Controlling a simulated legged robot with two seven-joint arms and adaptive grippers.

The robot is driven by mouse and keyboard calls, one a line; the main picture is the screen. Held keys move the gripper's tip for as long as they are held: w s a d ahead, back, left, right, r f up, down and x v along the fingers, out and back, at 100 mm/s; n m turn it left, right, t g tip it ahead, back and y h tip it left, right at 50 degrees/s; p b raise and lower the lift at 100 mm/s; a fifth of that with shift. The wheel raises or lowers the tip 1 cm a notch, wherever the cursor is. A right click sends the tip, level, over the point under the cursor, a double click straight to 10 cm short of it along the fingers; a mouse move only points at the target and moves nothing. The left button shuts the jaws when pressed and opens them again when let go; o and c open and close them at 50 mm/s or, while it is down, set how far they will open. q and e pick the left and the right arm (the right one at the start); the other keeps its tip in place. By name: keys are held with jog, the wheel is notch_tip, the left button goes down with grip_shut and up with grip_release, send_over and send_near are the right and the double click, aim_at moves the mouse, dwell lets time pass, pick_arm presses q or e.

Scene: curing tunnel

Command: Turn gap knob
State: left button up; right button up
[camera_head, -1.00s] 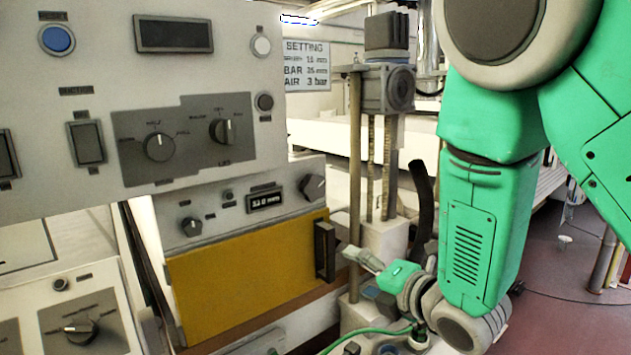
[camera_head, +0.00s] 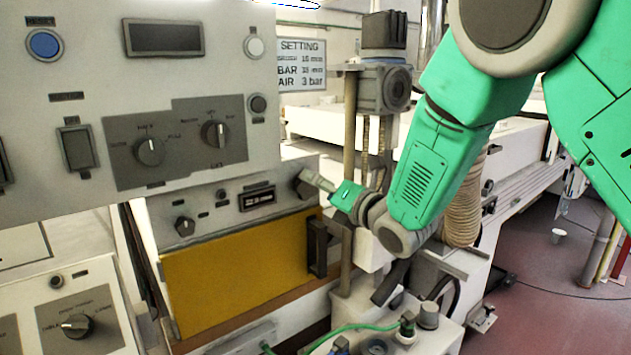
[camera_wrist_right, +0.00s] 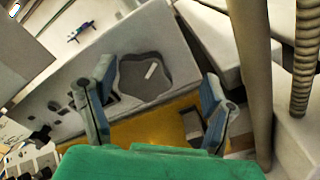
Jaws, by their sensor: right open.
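The gap knob, taken to be the dark knob (camera_head: 304,190) at the right end of the lower panel, is partly covered by my right gripper (camera_head: 318,181) in the head view. In the right wrist view, a large grey knob (camera_wrist_right: 145,78) with a white pointer mark shows on the pale panel. My right gripper (camera_wrist_right: 158,88) is open there, with one blue-grey finger on each side of the knob in the picture. Whether a finger touches it cannot be told. My left gripper is not in view.
A small display (camera_head: 257,198) and a smaller knob (camera_head: 185,226) share the lower panel. A yellow door (camera_head: 235,265) with a dark handle (camera_head: 317,246) is below. The upper control box (camera_head: 60,160) overhangs at left. A post (camera_head: 349,140) stands close at right.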

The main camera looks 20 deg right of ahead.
aim_at(308, 198)
jog(key=w+a, duration=0.2)
jog(key=a, duration=0.1)
jog(key=shift+a, duration=0.2)
jog(key=shift+s+d+r, duration=0.1)
jog(key=shift+d+r, duration=0.05)
jog(key=shift+d, duration=0.15)
jog(key=c, duration=0.8)
jog(key=shift+d, duration=0.3)
jog(key=c, duration=0.4)
jog(key=shift+d, duration=0.1)
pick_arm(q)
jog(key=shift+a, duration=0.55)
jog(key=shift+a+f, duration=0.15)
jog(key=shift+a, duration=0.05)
pick_arm(e)
jog(key=shift+a, duration=0.2)
